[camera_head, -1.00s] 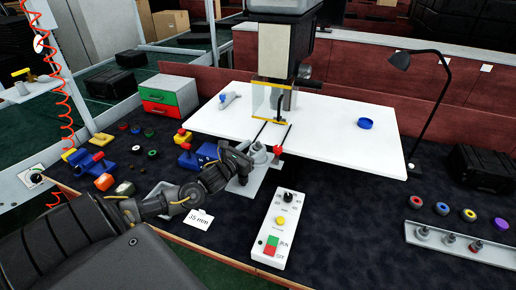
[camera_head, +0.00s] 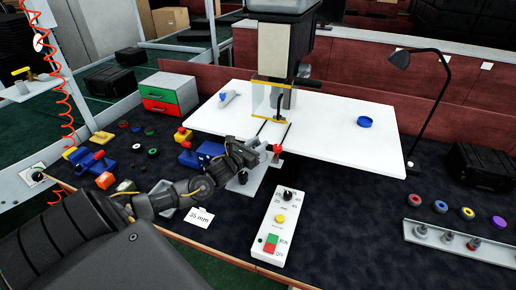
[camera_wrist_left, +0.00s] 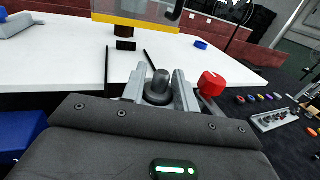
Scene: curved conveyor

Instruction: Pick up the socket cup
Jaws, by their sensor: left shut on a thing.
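The socket cup (camera_wrist_left: 158,86) is a dark grey, stepped round piece with a narrower top. In the left wrist view it stands upright between the two grey fingers of my left gripper (camera_wrist_left: 160,92), which is shut on it. In the head view my left gripper (camera_head: 262,151) is at the front edge of the white table, over a small grey metal plate (camera_head: 254,188). There the gripper hides most of the cup. I cannot tell whether the cup is clear of the plate. My right gripper is in neither view.
A red knob (camera_wrist_left: 214,83) stands close right of the gripper. A press (camera_head: 285,50) rises behind on the white table (camera_head: 330,135). A control box (camera_head: 276,228) lies in front. Blue blocks (camera_head: 205,153) sit left. A rail of sockets (camera_head: 465,245) lies far right.

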